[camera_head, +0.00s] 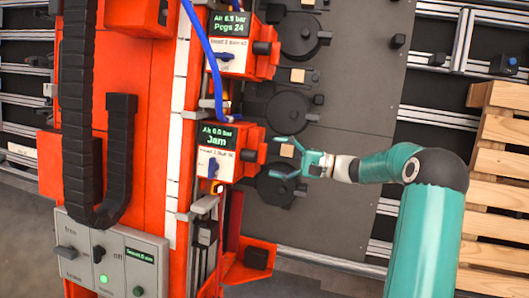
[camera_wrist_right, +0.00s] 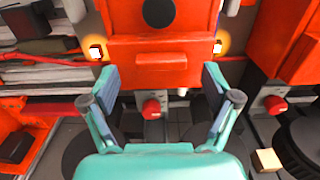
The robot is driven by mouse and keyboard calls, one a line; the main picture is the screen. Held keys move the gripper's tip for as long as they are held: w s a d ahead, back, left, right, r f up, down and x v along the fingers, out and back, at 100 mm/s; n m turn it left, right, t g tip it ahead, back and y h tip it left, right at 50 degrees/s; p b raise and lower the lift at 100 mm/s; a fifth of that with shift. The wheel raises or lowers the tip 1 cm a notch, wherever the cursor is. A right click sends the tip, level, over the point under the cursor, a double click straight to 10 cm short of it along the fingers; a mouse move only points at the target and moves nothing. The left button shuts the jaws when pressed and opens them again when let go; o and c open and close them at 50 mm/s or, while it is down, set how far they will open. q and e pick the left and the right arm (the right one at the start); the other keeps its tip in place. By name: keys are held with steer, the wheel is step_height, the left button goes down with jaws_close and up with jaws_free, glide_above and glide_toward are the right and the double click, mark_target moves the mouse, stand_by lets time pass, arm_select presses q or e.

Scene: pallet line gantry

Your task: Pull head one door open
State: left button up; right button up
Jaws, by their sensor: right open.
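Two orange head units sit on the orange column in the head view. The upper unit (camera_head: 232,45) has a screen that seems to read "Pegs 24", and the lower unit (camera_head: 222,150) reads "Jam". I cannot tell from the labels which is head one. A dark knob (camera_head: 250,155) sticks out of the lower unit's right side. My right gripper (camera_head: 275,158) is open and empty just right of this unit, apart from the knob. In the right wrist view, an orange housing (camera_wrist_right: 120,50) with a dark round part lies ahead of the open fingers (camera_wrist_right: 160,80). My left gripper is out of view.
Dark discs (camera_head: 288,107) with small tan blocks are on the grey panel behind my right gripper. A control box (camera_head: 115,258) with switches stands lower left. A blue hose (camera_head: 207,55) runs down to the units. Wooden slats (camera_head: 500,160) stand at right.

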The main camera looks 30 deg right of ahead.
mark_target(266, 152)
steer(key=shift+x, duration=1.65)
